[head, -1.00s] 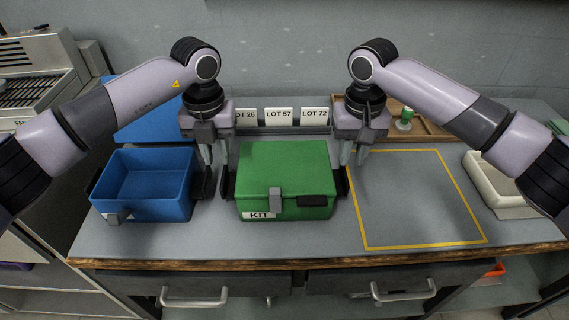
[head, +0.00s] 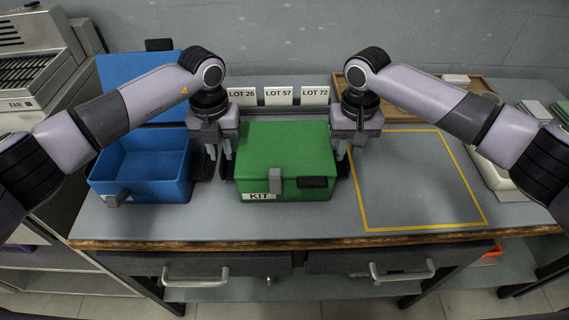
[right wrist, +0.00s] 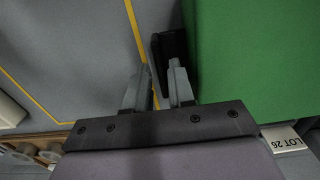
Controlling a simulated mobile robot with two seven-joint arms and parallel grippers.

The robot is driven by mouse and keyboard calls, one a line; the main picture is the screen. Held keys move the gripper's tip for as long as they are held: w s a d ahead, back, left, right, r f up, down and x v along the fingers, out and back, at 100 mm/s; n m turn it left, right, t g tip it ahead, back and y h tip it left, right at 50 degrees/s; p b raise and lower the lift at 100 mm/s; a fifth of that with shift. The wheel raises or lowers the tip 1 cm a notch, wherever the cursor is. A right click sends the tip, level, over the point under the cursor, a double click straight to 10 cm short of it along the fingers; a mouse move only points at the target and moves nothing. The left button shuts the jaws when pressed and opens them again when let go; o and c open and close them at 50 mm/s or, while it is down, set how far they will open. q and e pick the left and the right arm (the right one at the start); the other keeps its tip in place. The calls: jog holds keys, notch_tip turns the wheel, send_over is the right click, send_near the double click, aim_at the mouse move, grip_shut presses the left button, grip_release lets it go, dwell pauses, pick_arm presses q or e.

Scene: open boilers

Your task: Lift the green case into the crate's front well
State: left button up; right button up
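The green case (head: 285,150) stands shut on the worktop, with a grey latch and a KIT label on its front and dark handles at its sides. My left gripper (head: 220,153) is at its left side, fingers apart. My right gripper (head: 347,150) is at its right side. In the right wrist view its fingers (right wrist: 160,72) are apart beside the dark handle (right wrist: 168,50); whether they straddle it is unclear. The case's green side (right wrist: 255,60) fills that view's right. I cannot identify a crate with a front well for certain.
An open, empty blue box (head: 185,180) with a raised lid stands left of the case. A yellow-outlined area (head: 415,180) on the right is clear. LOT cards (head: 278,96) stand behind the case, and a wooden tray (head: 430,112) is at the back right.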

pick_arm(q)
jog(key=shift+f, duration=0.6)
pick_arm(e)
jog(key=shift+f, duration=0.6)
pick_arm(q)
grip_shut()
pick_arm(e)
grip_shut()
pick_arm(q)
jog(key=shift+r, duration=0.1)
pick_arm(e)
jog(key=shift+r, duration=0.1)
